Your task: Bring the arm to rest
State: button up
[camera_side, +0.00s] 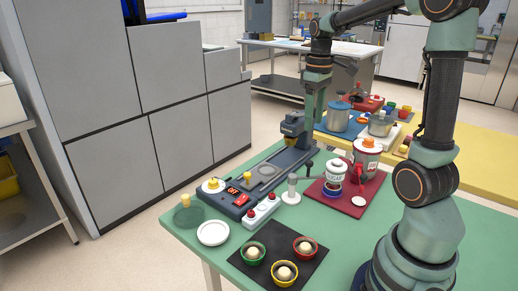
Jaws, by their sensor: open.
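My arm rises at the right of the side view, reaches left overhead and bends down at the wrist. My gripper (332,88) is open, with nothing seen in it. It is above the far side of the green table (188,233), over or near the rear end of a dark machine (265,176). Its lower end overlaps the machine in the picture, so I cannot tell whether they touch.
A black mat (262,272) holds three small bowls. A white plate (213,233) lies at left. A yellow table (470,158) with pots stands behind; grey cabinets (135,130) stand left.

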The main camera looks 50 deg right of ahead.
jog(key=s+a+t, duration=0.1)
jog(key=a+t, duration=0.1)
jog(key=a, duration=0.7)
jog(key=s+a+r+t, duration=0.1)
jog(key=s+a+t, duration=0.1)
jog(key=a, duration=0.8)
jog(key=shift+s+t, duration=0.3)
jog(key=shift+t, duration=0.5)
